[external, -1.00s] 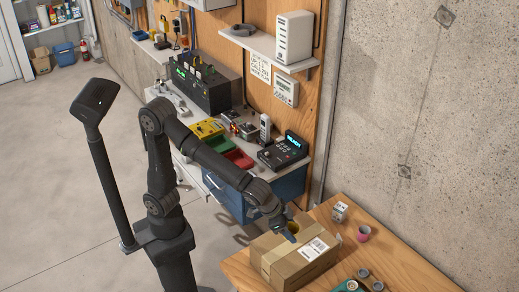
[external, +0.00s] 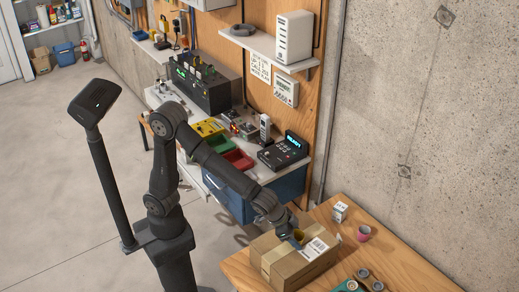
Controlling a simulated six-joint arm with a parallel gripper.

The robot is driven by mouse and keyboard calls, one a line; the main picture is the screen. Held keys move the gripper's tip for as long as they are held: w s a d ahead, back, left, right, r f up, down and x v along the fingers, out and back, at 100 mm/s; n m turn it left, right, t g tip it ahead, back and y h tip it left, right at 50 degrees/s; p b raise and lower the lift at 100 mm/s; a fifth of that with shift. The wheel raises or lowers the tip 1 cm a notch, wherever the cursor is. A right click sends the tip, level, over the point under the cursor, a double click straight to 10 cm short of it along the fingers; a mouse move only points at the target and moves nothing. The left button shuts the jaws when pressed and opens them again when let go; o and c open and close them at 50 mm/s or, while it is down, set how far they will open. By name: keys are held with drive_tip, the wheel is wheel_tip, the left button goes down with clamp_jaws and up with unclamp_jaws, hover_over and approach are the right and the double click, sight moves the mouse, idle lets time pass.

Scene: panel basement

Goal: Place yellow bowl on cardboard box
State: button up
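The cardboard box (external: 290,266) sits closed on the wooden table, with pale tape and a white label on it. The yellow bowl (external: 298,234) shows as a small dark-yellow shape at the far edge of the box top, partly hidden by my gripper. I cannot tell whether it rests on the box or is held just above it. My gripper (external: 295,242) points down at the bowl, low over the box top. Its fingers are too small and overlapped to tell whether they are shut on the bowl.
On the wooden table (external: 408,262) stand a pink cup (external: 363,234), a small white carton (external: 340,212) and a green tray (external: 348,286) with round items near the front edge. A concrete wall borders the table at right. A cluttered workbench stands behind my arm.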

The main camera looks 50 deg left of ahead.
drive_tip(key=o, duration=0.4)
drive_tip(key=shift+c, duration=0.2)
drive_tip(key=shift+r, duration=0.15)
drive_tip(key=v, duration=1.2)
drive_tip(key=shift+d, duration=0.1)
drive_tip(key=x, duration=1.1)
drive_tip(key=shift+w+f, duration=0.15)
drive_tip(key=shift+f, duration=0.2)
wheel_tip(320, 180, up, 2)
drive_tip(key=shift+r, duration=0.9)
